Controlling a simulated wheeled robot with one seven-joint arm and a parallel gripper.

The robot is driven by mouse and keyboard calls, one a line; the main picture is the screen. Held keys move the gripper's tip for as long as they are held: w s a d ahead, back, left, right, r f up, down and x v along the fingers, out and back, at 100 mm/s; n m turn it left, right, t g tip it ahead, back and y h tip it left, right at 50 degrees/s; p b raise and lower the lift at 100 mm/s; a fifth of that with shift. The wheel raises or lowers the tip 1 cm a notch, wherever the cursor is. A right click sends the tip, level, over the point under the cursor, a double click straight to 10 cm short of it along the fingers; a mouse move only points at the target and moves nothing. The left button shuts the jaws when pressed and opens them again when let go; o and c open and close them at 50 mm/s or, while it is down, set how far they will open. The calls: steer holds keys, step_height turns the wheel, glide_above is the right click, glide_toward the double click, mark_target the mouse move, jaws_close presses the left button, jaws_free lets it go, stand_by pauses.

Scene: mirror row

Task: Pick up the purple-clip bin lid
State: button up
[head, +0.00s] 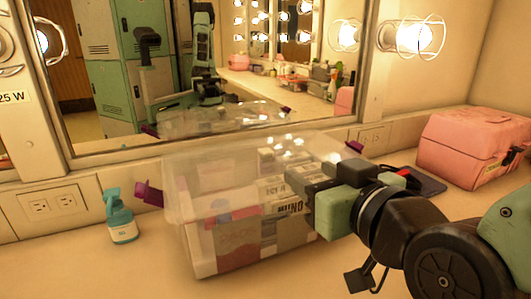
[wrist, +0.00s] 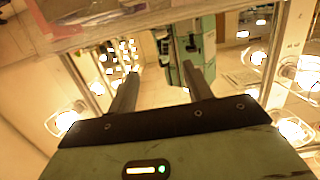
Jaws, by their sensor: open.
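The clear bin lid (head: 205,160) with purple clips sits on a see-through bin (head: 215,245) on the counter, in the middle of the head view. One purple clip (head: 150,193) sticks out at its left; another (head: 355,138) shows at the back right. My gripper (head: 292,174) is at the right part of the lid, with its fingers pointing left over it; I cannot tell whether they touch it. The wrist view shows the two fingers (wrist: 162,68) apart, with nothing visible between them. My gripper hides part of the lid's right side.
A teal spray bottle (head: 121,218) stands left of the bin. A pink case (head: 473,148) stands at the back right, near a dark flat item (head: 418,181). A mirror (head: 230,70) rises close behind the bin. The front left counter is clear.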

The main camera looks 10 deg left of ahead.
steer(key=p, duration=0.3)
steer(key=shift+w+a+r, duration=0.15)
steer(key=shift+w+a, duration=0.1)
steer(key=shift+a, duration=0.05)
steer(key=p, duration=0.5)
glide_toward(268, 153)
steer(key=x, duration=0.4)
steer(key=shift+w+r, duration=0.2)
steer(key=shift+w, duration=0.15)
steer(key=shift+f+p+x, duration=0.15)
steer(key=shift+p+x, duration=0.15)
steer(key=shift+x, duration=1.05)
steer(key=shift+f+p+x, duration=0.15)
steer(key=shift+p+x, duration=0.1)
steer(key=shift+x, duration=1.1)
steer(key=shift+s+a, duration=0.1)
steer(key=shift+s, duration=0.05)
steer(key=shift+c, duration=0.3)
jaws_close()
